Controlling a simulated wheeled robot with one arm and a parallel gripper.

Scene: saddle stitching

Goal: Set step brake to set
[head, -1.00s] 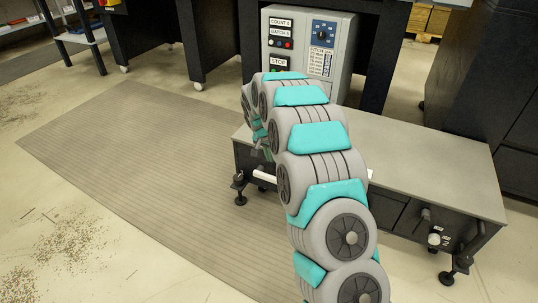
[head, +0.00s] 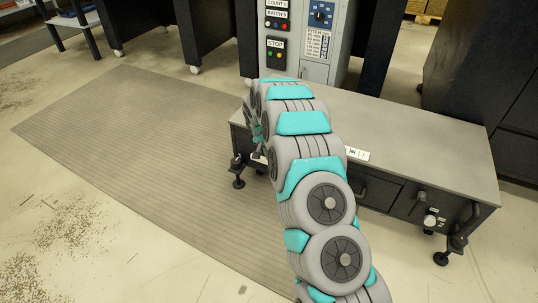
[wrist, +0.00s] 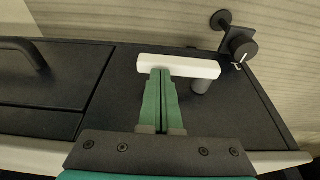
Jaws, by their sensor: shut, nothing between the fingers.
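A white bar (wrist: 180,67) on a grey round post (wrist: 200,86) stands out from the dark face of the low bench in the wrist view. It looks like the brake handle, but I see no readable label on it. My gripper (wrist: 161,72) is shut and empty, with its green fingertips at the bar's near edge. I cannot tell whether they touch it. In the head view, my gripper is mostly hidden behind my arm at the bench's left end, and a bit of white bar (head: 258,158) shows there.
A black knob (wrist: 241,46) sits right of the bar. A drawer handle (wrist: 25,50) is at the left. A ribbed mat (head: 130,150) covers the floor at left.

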